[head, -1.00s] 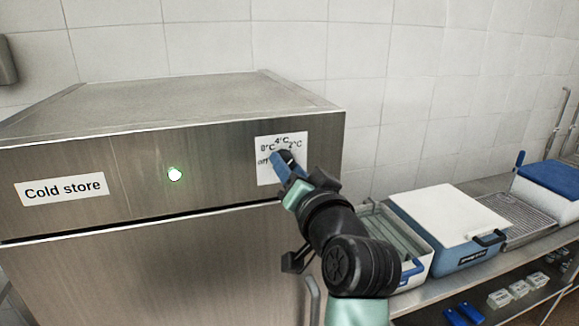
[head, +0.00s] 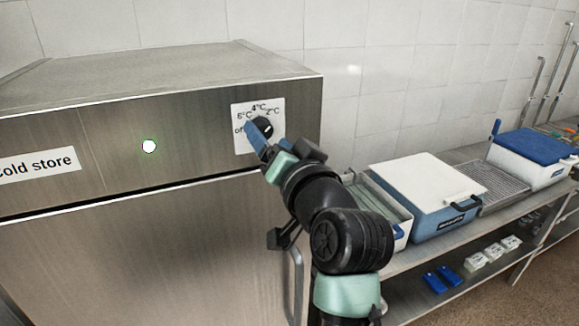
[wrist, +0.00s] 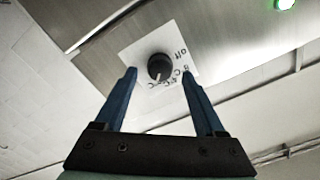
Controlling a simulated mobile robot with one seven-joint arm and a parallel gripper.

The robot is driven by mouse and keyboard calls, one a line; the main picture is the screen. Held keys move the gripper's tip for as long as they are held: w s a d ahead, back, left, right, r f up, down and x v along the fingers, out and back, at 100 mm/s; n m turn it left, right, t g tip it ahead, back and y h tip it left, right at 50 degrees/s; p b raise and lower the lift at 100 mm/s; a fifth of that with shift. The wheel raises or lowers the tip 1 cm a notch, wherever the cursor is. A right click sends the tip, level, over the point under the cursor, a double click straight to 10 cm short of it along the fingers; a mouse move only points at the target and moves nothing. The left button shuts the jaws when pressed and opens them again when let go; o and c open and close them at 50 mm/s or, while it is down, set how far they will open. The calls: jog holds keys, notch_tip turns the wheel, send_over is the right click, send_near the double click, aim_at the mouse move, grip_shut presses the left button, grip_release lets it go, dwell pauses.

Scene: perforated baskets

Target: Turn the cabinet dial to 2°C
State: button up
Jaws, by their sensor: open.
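The cabinet dial (head: 263,127) is a round black knob on a white plate on the steel cabinet's upper front. The plate carries marks reading off, 6 or 8°C, 4°C and 2°C. My gripper (head: 258,140) is open in front of the dial and hides its lower left part. In the wrist view the dial (wrist: 159,66) shows upside down between the two blue fingertips (wrist: 159,74), with gaps on both sides. Its white pointer line aims down in that view, towards the 4°C and 2°C end; the exact mark is hard to tell.
The cabinet (head: 120,240) has a Cold store label (head: 38,164) and a lit green-white lamp (head: 149,146). A door handle (head: 296,280) is below my arm. A white-lidded blue box (head: 425,190) and a wire rack (head: 510,176) stand on the counter to the right.

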jog(key=b+v, duration=0.3)
jog(key=v, duration=0.8)
jog(key=shift+w+r, duration=0.1)
jog(key=s+a+r+n+t+h, duration=0.1)
jog(key=s+a+r+t+h, duration=0.1)
jog(key=s+r+t, duration=0.3)
jog(key=s+a+r+n+t+h, duration=0.2)
jog(key=s+r+t, duration=0.3)
jog(key=r, duration=0.9)
jog(key=shift+s+r+h, duration=0.25)
jog(key=shift+s+h, duration=0.45)
jog(key=shift+h, duration=0.1)
